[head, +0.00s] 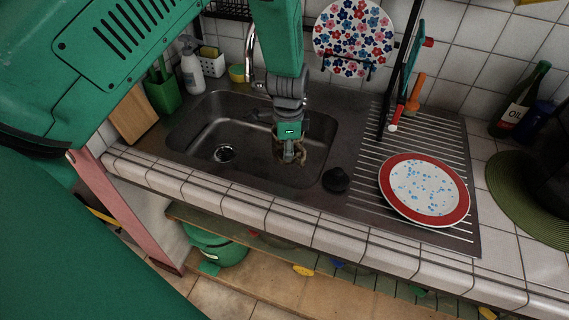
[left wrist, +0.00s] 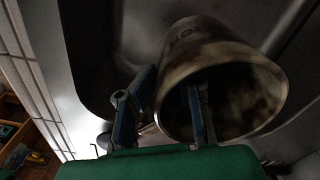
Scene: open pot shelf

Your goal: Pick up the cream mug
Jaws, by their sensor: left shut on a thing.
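The cream mug (left wrist: 262,94) fills much of the left wrist view, its open mouth toward the camera, with brownish mottling on its wall. My left gripper (left wrist: 168,88) is shut on its wall, with one finger inside the mouth and the other outside. In the head view my left gripper (head: 290,153) reaches down into the right part of the sink. Only small brownish bits of the mug show around the fingers there. Whether the mug touches the sink floor cannot be told. My right gripper is not in view.
The steel sink (head: 187,137) surrounds the gripper, with the tap (head: 251,45) behind. A black stopper (head: 336,180) and a red-rimmed plate (head: 425,190) lie to the right. A spray bottle (head: 191,68) and green holder (head: 163,95) stand at the back left.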

